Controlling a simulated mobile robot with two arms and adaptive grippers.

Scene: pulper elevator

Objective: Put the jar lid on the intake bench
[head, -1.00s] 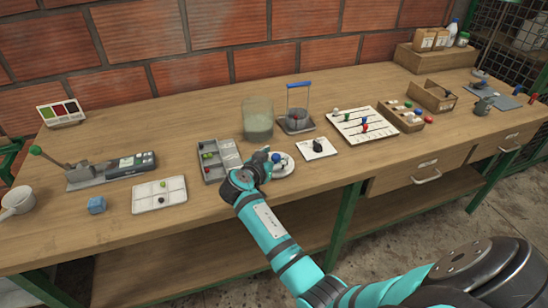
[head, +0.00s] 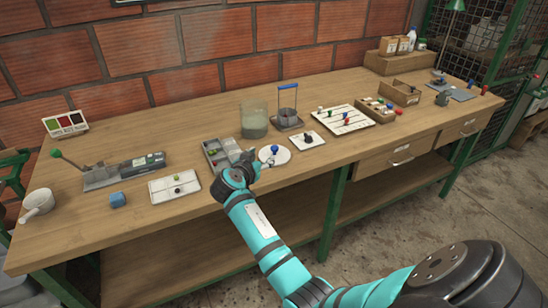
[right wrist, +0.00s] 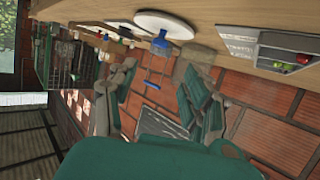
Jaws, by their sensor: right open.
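A round white disc (head: 281,158) with a blue knob (head: 274,149) lies on the long wooden bench (head: 225,225), near its front middle. It may be the jar lid; I cannot tell for sure. It also shows in the right wrist view as a white disc (right wrist: 176,22) with the blue knob (right wrist: 160,41). A clear jar (head: 254,122) stands behind it. My left gripper is out of view.
A grey compartment tray (head: 216,160) stands left of the disc and a small white panel (head: 312,141) right of it. A wire-handled stand (head: 288,117) is behind. The front left bench top has free room.

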